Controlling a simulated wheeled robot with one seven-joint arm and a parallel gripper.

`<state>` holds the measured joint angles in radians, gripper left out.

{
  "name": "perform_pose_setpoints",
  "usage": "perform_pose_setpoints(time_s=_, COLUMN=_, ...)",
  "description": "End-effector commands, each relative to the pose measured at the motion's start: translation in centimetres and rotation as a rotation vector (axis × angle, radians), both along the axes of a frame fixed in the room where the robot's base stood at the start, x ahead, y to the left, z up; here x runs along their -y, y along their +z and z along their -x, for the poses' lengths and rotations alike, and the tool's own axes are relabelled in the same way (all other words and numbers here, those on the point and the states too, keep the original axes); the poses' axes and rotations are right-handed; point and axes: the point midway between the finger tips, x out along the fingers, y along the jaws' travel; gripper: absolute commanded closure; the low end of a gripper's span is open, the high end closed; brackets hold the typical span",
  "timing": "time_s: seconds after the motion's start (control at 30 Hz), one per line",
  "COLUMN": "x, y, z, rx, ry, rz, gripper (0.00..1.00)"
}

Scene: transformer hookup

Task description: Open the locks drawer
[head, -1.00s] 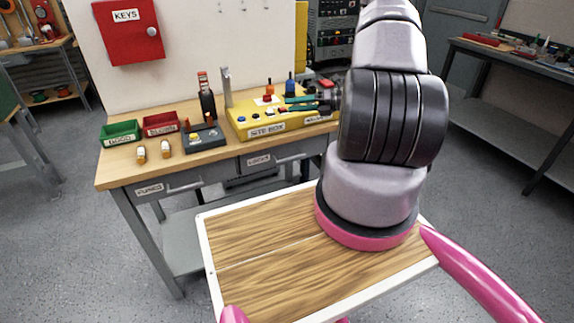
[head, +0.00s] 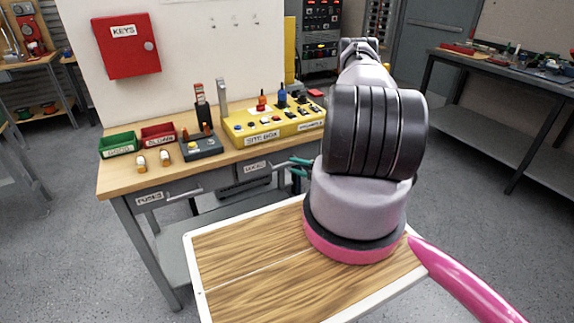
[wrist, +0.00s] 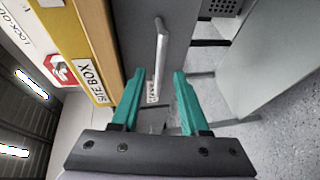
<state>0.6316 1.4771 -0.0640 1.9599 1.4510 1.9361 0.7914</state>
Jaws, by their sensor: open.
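The locks drawer (head: 250,171) is a grey front with a white LOCKS label under the wooden bench top, and it looks shut. In the wrist view the grey drawer front (wrist: 179,30) carries a pale bar handle (wrist: 161,50). My gripper (wrist: 159,73) has two teal fingers, open, with nothing held between them. The near part of the handle shows between the fingertips; whether they reach around it I cannot tell. In the head view my gripper (head: 300,167) is just right of the LOCKS label, below the bench edge, partly hidden by my arm.
The yellow site box (head: 270,128) stands on the bench above the drawer. The fuses drawer (head: 150,197) is to the left. Green (head: 118,145) and red (head: 158,135) bins sit on the bench top (head: 122,180). A grey shelf (head: 180,258) lies below.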

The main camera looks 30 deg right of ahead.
Motion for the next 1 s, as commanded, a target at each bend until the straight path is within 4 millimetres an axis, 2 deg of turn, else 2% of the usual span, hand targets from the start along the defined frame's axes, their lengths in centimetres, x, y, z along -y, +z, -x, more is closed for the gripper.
perform_pose_setpoints(time_s=0.1, x=-0.9, y=-0.3, z=-1.9, rx=0.002, ry=0.002, rz=0.001, gripper=0.55)
perform_pose_setpoints(time_s=0.3, x=-1.7, y=-0.7, z=-3.7, rx=0.001, ry=0.002, rz=0.001, gripper=0.55)
perform_pose_setpoints(time_s=0.63, x=-1.8, y=-0.8, z=-4.1, rx=0.001, ry=-0.001, rz=0.002, gripper=0.55)
perform_pose_setpoints(time_s=0.67, x=-1.8, y=-0.8, z=-4.1, rx=0.001, ry=0.0, rz=0.002, gripper=0.59)
perform_pose_setpoints(time_s=0.7, x=-1.9, y=-0.8, z=-4.1, rx=0.001, ry=0.0, rz=0.002, gripper=0.74)
perform_pose_setpoints(time_s=0.77, x=-1.8, y=-0.8, z=-4.1, rx=0.001, ry=0.0, rz=0.002, gripper=0.97)
perform_pose_setpoints(time_s=0.8, x=-1.8, y=-0.8, z=-4.1, rx=0.001, ry=0.0, rz=0.002, gripper=1.0)
perform_pose_setpoints(time_s=1.0, x=-1.8, y=-0.8, z=-4.1, rx=0.001, ry=0.0, rz=0.002, gripper=1.0)
